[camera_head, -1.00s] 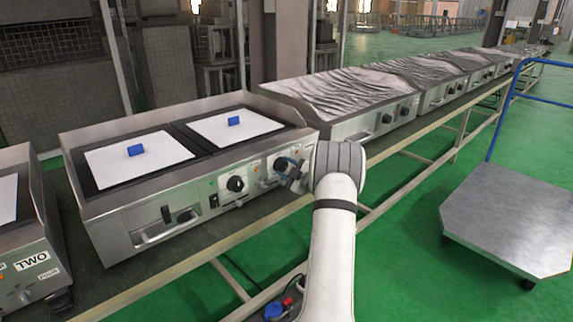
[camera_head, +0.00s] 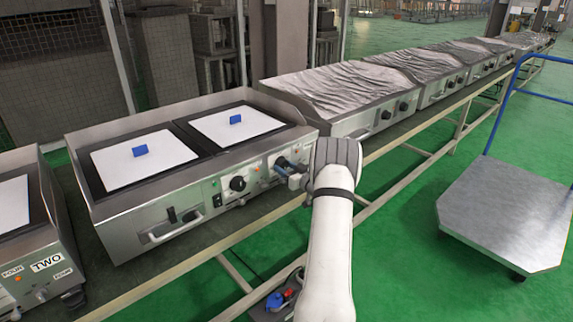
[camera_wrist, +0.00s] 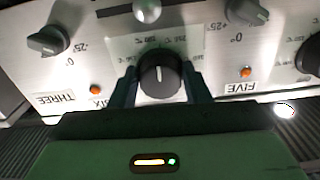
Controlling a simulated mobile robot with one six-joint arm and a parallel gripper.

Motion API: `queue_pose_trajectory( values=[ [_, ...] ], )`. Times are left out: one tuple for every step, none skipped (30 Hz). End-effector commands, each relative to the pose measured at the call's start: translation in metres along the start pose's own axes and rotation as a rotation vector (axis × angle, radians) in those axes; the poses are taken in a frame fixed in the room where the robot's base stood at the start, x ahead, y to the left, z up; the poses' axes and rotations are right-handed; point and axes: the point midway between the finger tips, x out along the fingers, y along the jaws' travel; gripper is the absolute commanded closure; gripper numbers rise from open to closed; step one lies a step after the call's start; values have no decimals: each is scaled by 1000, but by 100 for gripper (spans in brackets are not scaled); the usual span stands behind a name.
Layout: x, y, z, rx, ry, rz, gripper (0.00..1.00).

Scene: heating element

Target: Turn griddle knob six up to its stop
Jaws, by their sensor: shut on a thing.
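In the wrist view, a round black knob (camera_wrist: 160,75) with a white pointer line sits on the pale front panel between the labels SIX (camera_wrist: 105,100) and FIVE (camera_wrist: 240,89). The two dark fingers of my gripper (camera_wrist: 161,88) stand on either side of it and are shut on it. In the head view, my gripper (camera_head: 287,168) is at the right end of the front panel of the griddle (camera_head: 150,205). There my wrist hides part of the panel, and the gripped knob is not clearly seen.
Other knobs sit close by on the panel, one at the left near THREE (camera_wrist: 47,40) and one at upper right (camera_wrist: 247,12). Covered griddles (camera_head: 335,90) continue along the bench. A cart (camera_head: 505,215) stands at the right on the open green floor.

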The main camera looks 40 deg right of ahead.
Motion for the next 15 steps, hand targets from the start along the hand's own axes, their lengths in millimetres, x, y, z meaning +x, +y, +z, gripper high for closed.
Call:
queue_pose_trajectory(
  values=[
    [-1,0,0,45,-5,2,80],
    [-1,0,0,73,-5,2,80],
    [-1,0,0,109,-4,1,80],
    [-1,-1,0,136,-4,1,80],
    [-1,-1,0,162,-4,1,80],
    [-1,-1,0,196,-5,1,80],
    [-1,-1,0,221,-4,1,80],
    [-1,-1,0,245,-4,1,80],
    [-1,-2,0,276,-4,1,80],
    [-1,-2,0,297,-4,1,80],
    [-1,-2,0,318,-4,1,80],
    [-1,-2,0,344,-4,1,80],
    [-1,-2,0,362,-4,1,80],
    [-1,-2,0,380,-4,1,80],
    [-1,-2,0,401,-4,1,80]
  ],
)
